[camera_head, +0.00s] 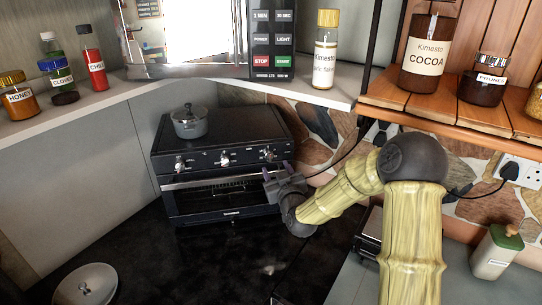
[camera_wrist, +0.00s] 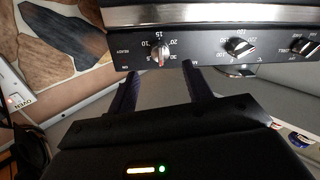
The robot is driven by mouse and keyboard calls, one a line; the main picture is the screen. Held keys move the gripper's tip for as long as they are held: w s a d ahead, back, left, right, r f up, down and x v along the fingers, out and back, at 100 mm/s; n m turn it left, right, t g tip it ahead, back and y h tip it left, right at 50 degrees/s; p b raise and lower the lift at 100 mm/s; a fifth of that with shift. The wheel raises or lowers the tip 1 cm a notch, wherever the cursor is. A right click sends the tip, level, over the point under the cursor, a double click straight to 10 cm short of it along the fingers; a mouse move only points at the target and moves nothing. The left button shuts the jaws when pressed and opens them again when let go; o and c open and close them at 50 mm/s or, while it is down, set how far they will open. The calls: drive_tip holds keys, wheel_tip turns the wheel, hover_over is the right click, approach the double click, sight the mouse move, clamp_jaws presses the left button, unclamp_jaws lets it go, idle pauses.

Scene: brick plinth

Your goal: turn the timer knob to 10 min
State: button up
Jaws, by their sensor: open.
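The timer knob (camera_wrist: 160,54) is a small silver knob on the black front panel of the toaster oven, ringed by numbers including 5, 10, 15, 20 and 30. Its grip runs roughly upright in the wrist view; I cannot tell exactly which number it points at. In the head view it is the rightmost knob (camera_head: 268,154) of the oven (camera_head: 215,205). My gripper (camera_wrist: 160,70) is open, its two dark fingers on either side of the knob's line and just below it in the wrist view. Contact is not visible. In the head view my gripper (camera_head: 277,175) is close in front of the oven's right side.
A temperature knob (camera_wrist: 240,47) and another knob (camera_wrist: 306,46) share the panel. A grey pot (camera_head: 189,123) stands on the oven. A shelf with a microwave (camera_head: 205,70) hangs above. The stone wall (camera_head: 320,125) is close on the right. Dark counter (camera_head: 190,260) in front is clear.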

sight(270, 158)
drive_tip(key=p+x, duration=0.2)
drive_tip(key=x, duration=0.4)
drive_tip(key=shift+a, duration=0.1)
drive_tip(key=c, duration=1)
